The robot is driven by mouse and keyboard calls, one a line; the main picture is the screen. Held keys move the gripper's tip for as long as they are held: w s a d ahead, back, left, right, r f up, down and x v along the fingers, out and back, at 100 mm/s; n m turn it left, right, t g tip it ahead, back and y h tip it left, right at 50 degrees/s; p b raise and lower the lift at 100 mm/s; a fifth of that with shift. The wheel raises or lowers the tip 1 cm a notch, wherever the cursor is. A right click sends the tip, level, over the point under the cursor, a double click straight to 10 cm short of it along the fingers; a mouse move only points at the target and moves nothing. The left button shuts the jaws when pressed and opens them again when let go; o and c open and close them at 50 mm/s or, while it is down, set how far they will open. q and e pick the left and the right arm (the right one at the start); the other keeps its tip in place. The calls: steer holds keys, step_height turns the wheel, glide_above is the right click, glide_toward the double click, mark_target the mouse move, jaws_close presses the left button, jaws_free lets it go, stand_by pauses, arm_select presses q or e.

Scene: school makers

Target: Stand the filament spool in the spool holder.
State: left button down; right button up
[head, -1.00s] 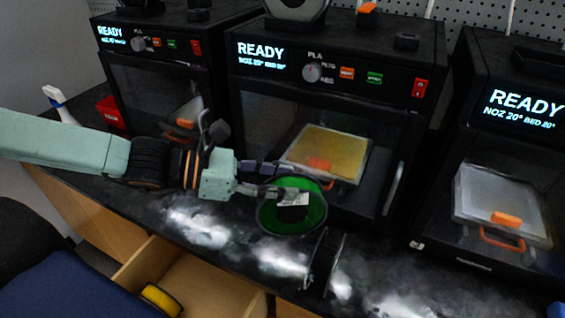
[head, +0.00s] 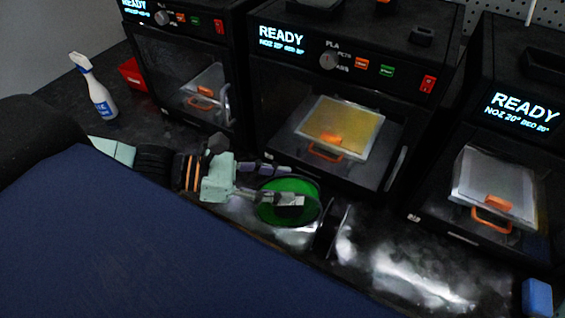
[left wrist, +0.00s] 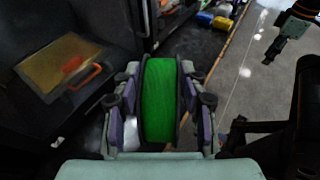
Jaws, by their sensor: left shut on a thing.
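My left gripper (head: 270,198) is shut on the green filament spool (head: 297,188), with a finger on each side. In the left wrist view the spool (left wrist: 159,100) stands on edge between the fingers. In the head view it is at the bench front, before the middle printer; whether it touches the bench I cannot tell. Just right of it is a dark upright thing (head: 333,228); I cannot tell if this is the spool holder. My right gripper (left wrist: 270,54) shows small at the upper right of the left wrist view, its jaws unclear.
Printers stand along the back, the middle printer (head: 345,60) behind the spool. A spray bottle (head: 97,92) and a red bin (head: 132,74) are at the left. A large dark blue surface (head: 150,245) covers the lower left.

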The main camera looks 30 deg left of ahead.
mark_target(260, 208)
arm_select(q)
steer(key=shift+s+r+p, duration=0.1)
steer(key=shift+s+p, duration=1.9)
steer(key=shift+s, duration=0.9)
steer(key=shift+d, duration=0.1)
